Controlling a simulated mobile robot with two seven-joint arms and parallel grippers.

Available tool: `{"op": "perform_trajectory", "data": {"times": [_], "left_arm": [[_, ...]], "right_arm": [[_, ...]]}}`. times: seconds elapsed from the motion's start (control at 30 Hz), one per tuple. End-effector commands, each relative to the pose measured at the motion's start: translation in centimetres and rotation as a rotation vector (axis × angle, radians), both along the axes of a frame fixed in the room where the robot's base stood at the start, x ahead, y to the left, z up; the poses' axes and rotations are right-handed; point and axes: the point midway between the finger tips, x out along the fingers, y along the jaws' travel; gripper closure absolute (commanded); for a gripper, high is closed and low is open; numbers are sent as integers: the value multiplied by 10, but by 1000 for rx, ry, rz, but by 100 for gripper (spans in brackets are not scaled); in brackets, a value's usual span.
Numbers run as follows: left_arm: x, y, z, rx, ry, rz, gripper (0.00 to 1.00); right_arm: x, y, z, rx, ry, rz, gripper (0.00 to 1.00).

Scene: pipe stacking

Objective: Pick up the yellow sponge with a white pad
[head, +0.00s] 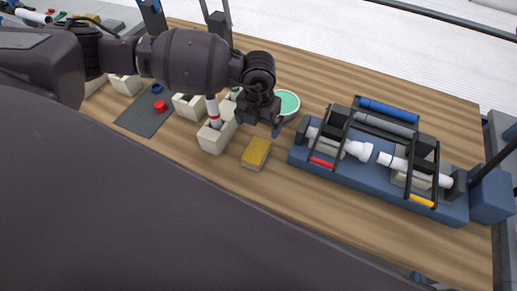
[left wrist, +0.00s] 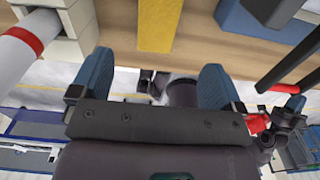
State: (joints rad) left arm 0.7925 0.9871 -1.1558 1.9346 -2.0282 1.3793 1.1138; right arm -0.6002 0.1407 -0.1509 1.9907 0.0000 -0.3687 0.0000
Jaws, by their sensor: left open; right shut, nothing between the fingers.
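The yellow sponge (head: 257,151) lies on the wooden table with its yellow face up. A thin pale edge shows along its lower side; the rest of the white pad is hidden underneath. In the left wrist view the sponge (left wrist: 158,22) is at the top, between the lines of the two fingers. My left gripper (head: 258,122) is open and empty, above the table and just behind the sponge, apart from it. Its blue fingertips (left wrist: 157,78) are spread wide in the left wrist view.
Cream blocks (head: 216,138) with a red-banded white tube stand left of the sponge. A blue fixture (head: 380,190) with dark bars and white pipes is close on the right. A green-topped round dish (head: 287,103) lies behind. The table in front of the sponge is clear.

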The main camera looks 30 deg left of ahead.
Motion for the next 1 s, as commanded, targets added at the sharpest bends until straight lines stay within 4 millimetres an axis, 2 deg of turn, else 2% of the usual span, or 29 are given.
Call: {"op": "perform_trajectory", "data": {"times": [0.17,0.43,0.67,1.0], "left_arm": [[-1,1,-10,5,7,39,6],[-2,0,-47,2,7,37,6],[-3,0,-60,1,7,35,6],[-8,2,-101,1,6,36,6]], "right_arm": [[-1,-2,0,-6,2,2,100],[-1,-2,0,-7,2,3,100],[-1,-2,0,-4,2,1,100],[0,0,4,2,-1,-2,100]]}}
